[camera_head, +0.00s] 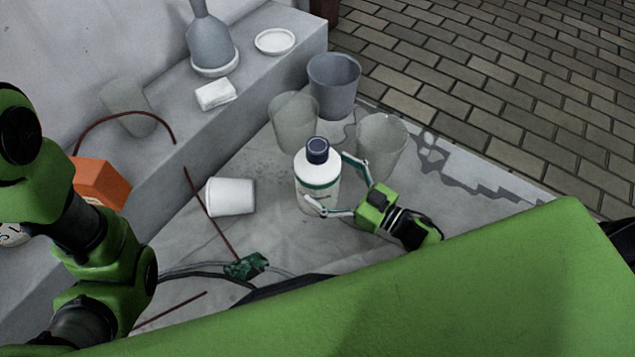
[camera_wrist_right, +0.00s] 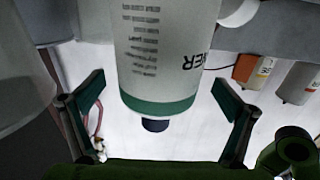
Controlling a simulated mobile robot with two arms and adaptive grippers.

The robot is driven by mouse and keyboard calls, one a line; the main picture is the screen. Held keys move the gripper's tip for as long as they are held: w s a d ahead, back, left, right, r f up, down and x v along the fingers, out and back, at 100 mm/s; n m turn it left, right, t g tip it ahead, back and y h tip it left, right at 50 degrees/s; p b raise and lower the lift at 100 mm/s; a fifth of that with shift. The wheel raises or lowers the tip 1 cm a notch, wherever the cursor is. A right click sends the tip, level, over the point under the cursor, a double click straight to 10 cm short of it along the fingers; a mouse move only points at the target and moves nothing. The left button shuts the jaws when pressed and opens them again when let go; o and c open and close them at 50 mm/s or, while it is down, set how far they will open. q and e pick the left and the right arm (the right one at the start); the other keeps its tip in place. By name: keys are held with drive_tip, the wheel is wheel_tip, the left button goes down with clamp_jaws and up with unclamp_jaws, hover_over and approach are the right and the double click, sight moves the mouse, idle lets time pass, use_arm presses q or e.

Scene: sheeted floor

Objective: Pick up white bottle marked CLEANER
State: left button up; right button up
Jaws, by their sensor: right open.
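The white bottle marked CLEANER (camera_head: 317,184) stands upright on the sheeted floor, with a dark blue cap and a green band. My right gripper (camera_head: 338,185) is open, with one finger on the far side of the bottle and one on the near side. In the right wrist view the bottle (camera_wrist_right: 165,50) appears upside down, with part of its lettering readable, between the two spread fingers of the right gripper (camera_wrist_right: 160,118). Gaps show between the bottle and both fingers there. My left arm shows at the left, but its gripper is not visible.
A grey bucket (camera_head: 334,86) and two translucent containers (camera_head: 293,122) (camera_head: 381,146) stand close behind and right of the bottle. A white cup (camera_head: 230,197) lies left. An orange box (camera_head: 101,183), a white block (camera_head: 215,94) and a white dish (camera_head: 275,41) are on the ledge.

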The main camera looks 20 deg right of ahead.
drive_tip(key=b+x, duration=0.1)
drive_tip(key=x, duration=0.2)
drive_tip(key=shift+w+a+f, duration=0.1)
drive_tip(key=shift+w, duration=0.05)
drive_tip(key=c, duration=2)
drive_tip(key=shift+r, duration=0.3)
drive_tip(key=shift+c, duration=0.2)
